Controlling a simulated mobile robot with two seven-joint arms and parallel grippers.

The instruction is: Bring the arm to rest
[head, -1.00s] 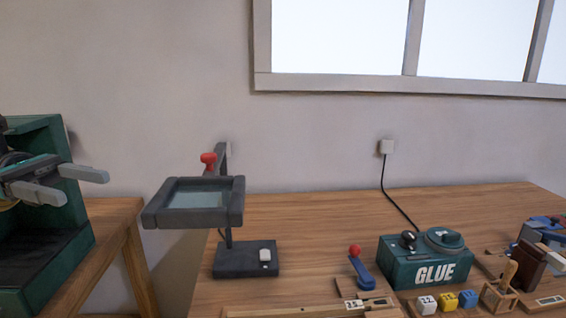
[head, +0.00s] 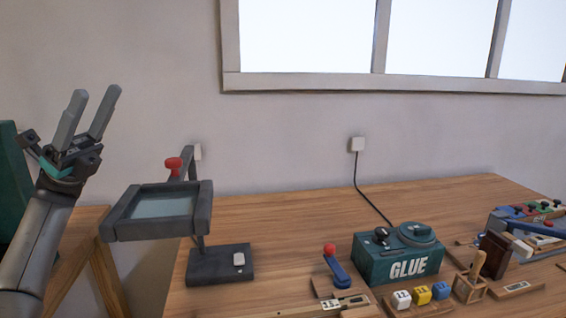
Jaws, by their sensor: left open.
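My left gripper (head: 92,112) is at the left of the head view, raised with its two grey fingers pointing up. The fingers are apart with nothing between them. It is clear of the tables, in front of the wall and to the left of the magnifier lamp. My left arm comes up from the lower left corner. My right gripper is not in view.
A wooden workbench (head: 285,215) carries a framed magnifier (head: 160,207) on a dark base, a green glue box (head: 398,262), small coloured blocks (head: 421,295) and a wooden holder (head: 468,288). A side table (head: 72,262) with a green case (head: 12,180) stands at left.

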